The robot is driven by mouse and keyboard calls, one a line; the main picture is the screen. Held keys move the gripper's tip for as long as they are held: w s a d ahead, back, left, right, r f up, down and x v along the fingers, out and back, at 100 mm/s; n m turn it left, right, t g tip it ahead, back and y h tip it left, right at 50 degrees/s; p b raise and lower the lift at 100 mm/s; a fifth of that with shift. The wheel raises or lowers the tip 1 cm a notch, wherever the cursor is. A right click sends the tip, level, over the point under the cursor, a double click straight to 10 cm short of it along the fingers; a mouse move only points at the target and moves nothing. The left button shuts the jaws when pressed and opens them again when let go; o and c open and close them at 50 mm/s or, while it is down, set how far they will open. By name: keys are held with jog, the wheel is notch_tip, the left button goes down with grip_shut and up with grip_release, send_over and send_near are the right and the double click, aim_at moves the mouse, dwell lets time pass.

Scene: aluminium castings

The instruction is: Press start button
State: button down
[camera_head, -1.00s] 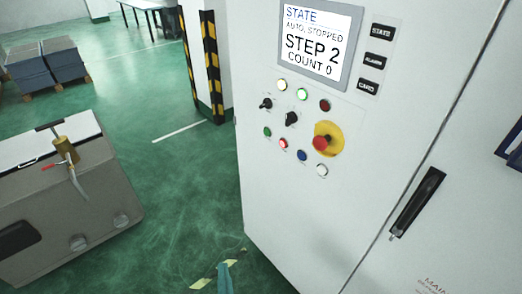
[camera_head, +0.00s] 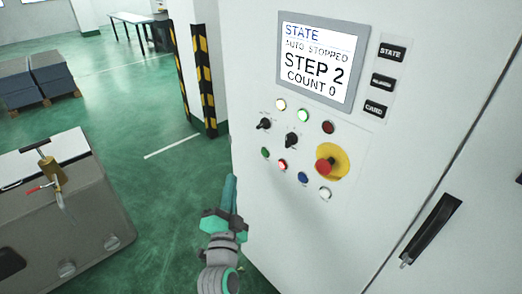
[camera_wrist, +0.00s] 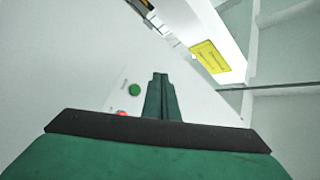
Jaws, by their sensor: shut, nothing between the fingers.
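The control cabinet (camera_head: 340,225) carries a panel of buttons. A green button (camera_head: 265,152) sits at the lower left of the panel, with a lit red button (camera_head: 283,165) to its lower right. The labels are too small to read. My gripper (camera_head: 231,186) is shut and empty, left of and below the green button, near the cabinet's left edge. In the wrist view my gripper (camera_wrist: 160,80) points at the panel, with the green button (camera_wrist: 134,90) left of the fingertips and apart from them in the picture. A red button (camera_wrist: 122,113) is partly hidden.
The screen (camera_head: 318,62) reads AUTO STOPPED, STEP 2, COUNT 0. A red emergency stop (camera_head: 325,166) on a yellow plate, two black knobs and other buttons are close by. A grey machine (camera_head: 85,215) stands at left. Green floor lies between.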

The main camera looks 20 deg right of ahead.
aim_at(265, 152)
jog(key=shift+w+d+r+m, duration=0.2)
jog(key=shift+w+r, duration=0.1)
jog(key=shift+r, duration=0.25)
jog(key=shift+w+d+r+m, duration=0.1)
jog(key=shift+w+r+m, duration=0.15)
jog(key=shift+r, duration=0.25)
jog(key=shift+w, duration=0.1)
jog(key=w+d, duration=0.3)
jog(key=d, duration=0.4)
jog(key=shift+d, duration=0.4)
jog(key=shift+s+d, duration=0.15)
jog(key=shift+d, duration=0.15)
